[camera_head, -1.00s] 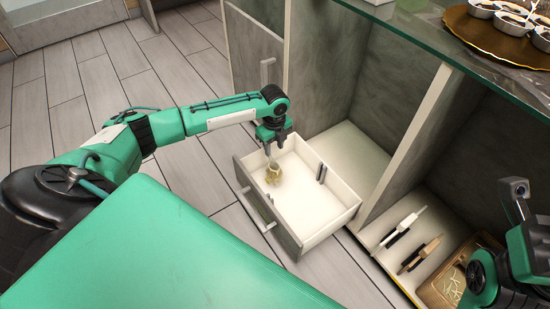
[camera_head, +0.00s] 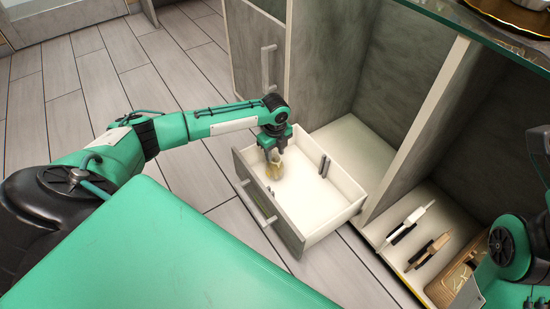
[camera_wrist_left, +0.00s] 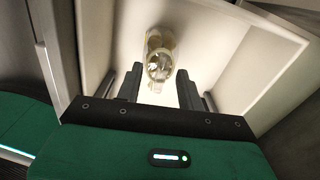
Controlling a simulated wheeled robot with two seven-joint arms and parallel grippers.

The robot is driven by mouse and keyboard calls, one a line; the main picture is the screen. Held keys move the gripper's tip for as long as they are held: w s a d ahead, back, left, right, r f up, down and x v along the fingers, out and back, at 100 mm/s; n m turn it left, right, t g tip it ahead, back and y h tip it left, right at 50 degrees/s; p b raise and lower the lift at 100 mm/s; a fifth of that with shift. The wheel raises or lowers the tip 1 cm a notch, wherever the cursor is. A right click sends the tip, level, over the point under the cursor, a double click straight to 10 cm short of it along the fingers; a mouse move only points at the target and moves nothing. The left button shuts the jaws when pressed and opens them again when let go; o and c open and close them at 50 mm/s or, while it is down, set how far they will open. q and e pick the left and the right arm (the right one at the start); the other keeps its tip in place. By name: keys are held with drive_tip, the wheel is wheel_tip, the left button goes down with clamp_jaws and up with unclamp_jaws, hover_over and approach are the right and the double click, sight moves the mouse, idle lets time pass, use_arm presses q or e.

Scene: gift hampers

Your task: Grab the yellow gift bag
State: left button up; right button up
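The yellow gift bag (camera_head: 275,172) is small and pale yellow. It sits inside the open white drawer (camera_head: 318,205), near the drawer's left inner corner. My left gripper (camera_head: 273,153) points down over the bag, its fingers apart. In the left wrist view the bag (camera_wrist_left: 159,55) shows beyond and between the two dark fingertips (camera_wrist_left: 160,72), with gaps at both sides. I cannot tell whether the fingers touch it. At the lower right only links of my right arm show clearly, not its gripper.
A cabinet with open compartments (camera_head: 440,215) stands to the right, holding a white-handled and a brown-handled tool and a wooden tray (camera_head: 452,282). A glass top (camera_head: 470,25) overhangs it. Floor is clear at upper left.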

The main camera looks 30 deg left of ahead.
use_arm(q)
clamp_jaws()
drive_tip(key=shift+r, duration=0.1)
